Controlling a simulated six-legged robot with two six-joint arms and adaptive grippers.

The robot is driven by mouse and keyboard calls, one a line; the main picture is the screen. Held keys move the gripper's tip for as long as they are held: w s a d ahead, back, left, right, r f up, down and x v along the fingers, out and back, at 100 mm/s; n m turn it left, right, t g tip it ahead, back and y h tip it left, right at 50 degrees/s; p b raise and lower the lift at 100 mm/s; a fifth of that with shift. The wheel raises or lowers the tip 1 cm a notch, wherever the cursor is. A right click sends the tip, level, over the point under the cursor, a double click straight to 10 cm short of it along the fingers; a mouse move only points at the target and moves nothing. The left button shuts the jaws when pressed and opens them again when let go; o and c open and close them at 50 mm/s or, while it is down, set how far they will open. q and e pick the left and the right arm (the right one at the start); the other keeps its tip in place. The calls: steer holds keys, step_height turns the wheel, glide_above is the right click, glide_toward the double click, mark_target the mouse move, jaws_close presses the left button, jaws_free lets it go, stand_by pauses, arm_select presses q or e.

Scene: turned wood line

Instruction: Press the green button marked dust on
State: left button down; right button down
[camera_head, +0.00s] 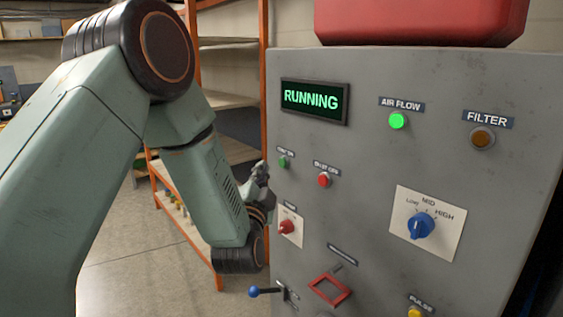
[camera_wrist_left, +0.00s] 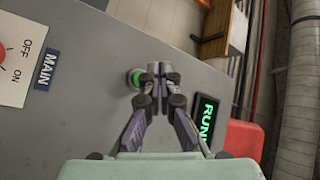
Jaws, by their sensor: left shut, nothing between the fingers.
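The small green button (camera_head: 283,161) is on the grey panel, under a small label too blurred to read surely. In the left wrist view the green button (camera_wrist_left: 135,78) shows just left of my fingertips, partly behind them. My left gripper (camera_head: 264,170) is shut and empty, at the panel's left side beside the button. In the wrist view its fingertips (camera_wrist_left: 157,68) are together and point at the panel; I cannot tell if they touch it. The display (camera_head: 315,100) reads RUNNING in green. My right gripper is not in view.
A red button (camera_head: 323,180) sits right of the green one. Below are a red main switch (camera_head: 287,227) and a blue-tipped lever (camera_head: 254,292). A lit green air flow lamp (camera_head: 397,121) and a blue knob (camera_head: 421,225) are farther right. An orange shelf (camera_head: 263,60) stands behind.

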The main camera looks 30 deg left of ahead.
arm_select(q)
steer(key=s, duration=0.1)
steer(key=s+a+p, duration=0.1)
steer(key=shift+s, duration=0.3)
stand_by(0.7)
steer(key=s+d+f+n+g+h+b, duration=0.2)
steer(key=s+d+f+g, duration=0.1)
steer(key=f, duration=0.6)
steer(key=s+d+f+n+g+h+b, duration=0.1)
steer(key=s+d+f+n+g+h, duration=0.15)
steer(key=f, duration=0.65)
steer(key=s+d+f+n+g+h+b, duration=0.2)
steer(key=s+d+f+g, duration=0.1)
steer(key=f, duration=0.6)
steer(key=s+d+f+g+b, duration=0.1)
steer(key=s+f+g+b, duration=0.2)
steer(key=s+f, duration=0.6)
steer(key=s+d+f+g+h+b, duration=0.1)
steer(key=s+f+g+b, duration=0.3)
steer(key=s+f, duration=0.5)
steer(key=s+d+f+n+g+b, duration=0.1)
steer(key=s+d+f+g+b, duration=0.1)
steer(key=s+f, duration=0.7)
steer(key=s+g+b, duration=0.1)
steer(key=s+b, duration=0.1)
steer(key=shift+s+d+f, duration=0.25)
steer(key=shift+s+d, duration=0.05)
steer(key=shift+d, duration=0.1)
